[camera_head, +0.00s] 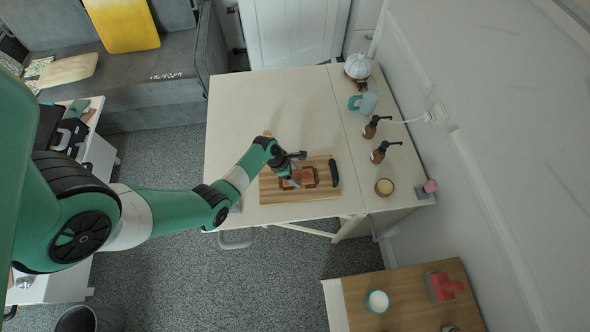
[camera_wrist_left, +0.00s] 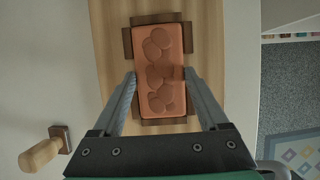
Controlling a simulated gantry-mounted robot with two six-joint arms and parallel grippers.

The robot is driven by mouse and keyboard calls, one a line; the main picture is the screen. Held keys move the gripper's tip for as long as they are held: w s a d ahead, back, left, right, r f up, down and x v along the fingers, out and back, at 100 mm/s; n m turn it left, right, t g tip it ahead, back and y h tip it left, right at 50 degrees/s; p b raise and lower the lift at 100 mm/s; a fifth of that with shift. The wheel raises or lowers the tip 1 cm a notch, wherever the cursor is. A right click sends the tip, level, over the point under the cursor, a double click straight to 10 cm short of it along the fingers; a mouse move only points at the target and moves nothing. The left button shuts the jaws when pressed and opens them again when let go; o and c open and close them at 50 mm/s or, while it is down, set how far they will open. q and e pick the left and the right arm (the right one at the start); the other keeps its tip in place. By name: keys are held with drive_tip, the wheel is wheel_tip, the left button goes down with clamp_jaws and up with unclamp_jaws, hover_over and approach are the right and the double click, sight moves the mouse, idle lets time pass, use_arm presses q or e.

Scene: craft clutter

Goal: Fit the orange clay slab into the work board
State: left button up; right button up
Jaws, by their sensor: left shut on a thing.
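The orange clay slab (camera_wrist_left: 161,62), marked with several rounded shapes, is between the fingers of my left gripper (camera_wrist_left: 160,78), which is shut on its long sides. The slab is over the wooden work board (camera_wrist_left: 208,55), lined up with brown frame pieces that show around it. I cannot tell whether it rests on the board or is slightly above it. In the head view my left gripper (camera_head: 291,173) is above the board (camera_head: 272,193), partly hiding the slab (camera_head: 304,176). My right gripper is not in view.
A wooden-handled stamp (camera_wrist_left: 43,153) lies left of the board in the wrist view. A dark bar (camera_head: 334,173) is at the board's right end. Bottles (camera_head: 378,153), a blue cup (camera_head: 366,104) and a small jar (camera_head: 384,187) stand to the right.

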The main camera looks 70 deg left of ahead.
use_arm(q)
drive_tip(key=o, duration=1.5)
drive_tip(key=shift+c, duration=0.2)
drive_tip(key=shift+s+r+p, duration=0.15)
drive_tip(key=shift+r+p, duration=0.15)
drive_tip(key=shift+r, duration=0.15)
drive_tip(key=p+v, duration=0.4)
drive_tip(key=v, duration=0.6)
drive_tip(key=shift+s+r, duration=0.2)
drive_tip(key=shift+r, duration=0.15)
